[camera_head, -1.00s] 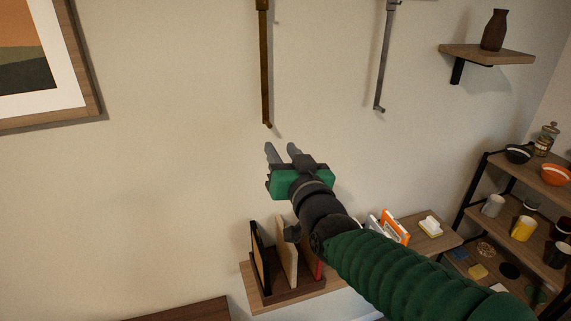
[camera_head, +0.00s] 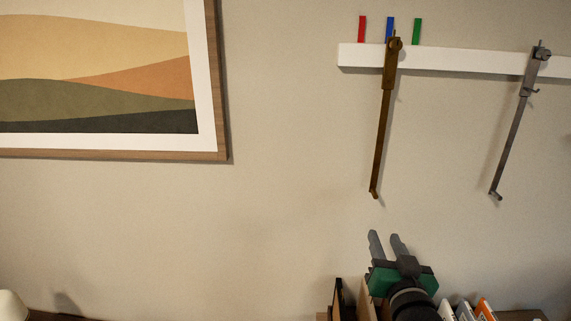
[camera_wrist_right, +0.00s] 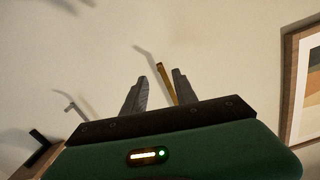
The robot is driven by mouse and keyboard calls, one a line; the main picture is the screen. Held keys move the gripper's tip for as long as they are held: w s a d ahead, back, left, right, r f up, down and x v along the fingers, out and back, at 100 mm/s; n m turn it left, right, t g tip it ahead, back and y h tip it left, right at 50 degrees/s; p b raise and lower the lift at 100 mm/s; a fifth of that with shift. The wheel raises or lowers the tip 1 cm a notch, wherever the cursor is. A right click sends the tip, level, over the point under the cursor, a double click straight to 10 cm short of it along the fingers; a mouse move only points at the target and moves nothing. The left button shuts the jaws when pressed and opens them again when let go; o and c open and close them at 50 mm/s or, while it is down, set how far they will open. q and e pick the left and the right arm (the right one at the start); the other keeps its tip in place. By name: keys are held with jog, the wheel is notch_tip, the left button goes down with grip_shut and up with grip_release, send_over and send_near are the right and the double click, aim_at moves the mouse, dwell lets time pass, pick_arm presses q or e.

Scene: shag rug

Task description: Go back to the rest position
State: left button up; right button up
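My right gripper (camera_head: 385,246) is at the bottom right of the head view, pointing up along the wall. Its two grey fingers are apart with nothing between them. In the right wrist view the fingers (camera_wrist_right: 158,90) are also spread and empty. A brown hanging lever (camera_head: 381,130) is on the wall above the gripper, apart from it. It also shows behind the fingers in the right wrist view (camera_wrist_right: 166,82). A grey hanging lever (camera_head: 512,140) is to its right. My left gripper is not in view.
A white rail (camera_head: 450,62) carries both levers, with red (camera_head: 362,29), blue (camera_head: 389,28) and green (camera_head: 416,31) tabs above it. A framed landscape picture (camera_head: 222,110) hangs at left. Books (camera_head: 484,308) stand at the bottom right. The wall between picture and levers is clear.

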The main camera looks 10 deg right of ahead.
jog(key=s+a+f+n+g+y+b, duration=0.2)
jog(key=a+f+g+b, duration=0.15)
jog(key=f, duration=0.95)
jog(key=s+a+f+n+g+y+b, duration=0.1)
jog(key=s+a+f+g+b, duration=0.2)
jog(key=f, duration=1)
jog(key=s+a+f+n+g+y+b, duration=0.1)
jog(key=s+a+f+n+g+b, duration=0.1)
jog(key=s+a+f+g, duration=0.2)
jog(key=s+f+g, duration=0.3)
jog(key=s+f, duration=0.3)
jog(key=f, duration=0.2)
jog(key=shift+s+f+g+b, duration=0.15)
jog(key=shift+f+g+b, duration=0.2)
jog(key=shift+f, duration=0.05)
jog(key=shift+o, duration=0.3)
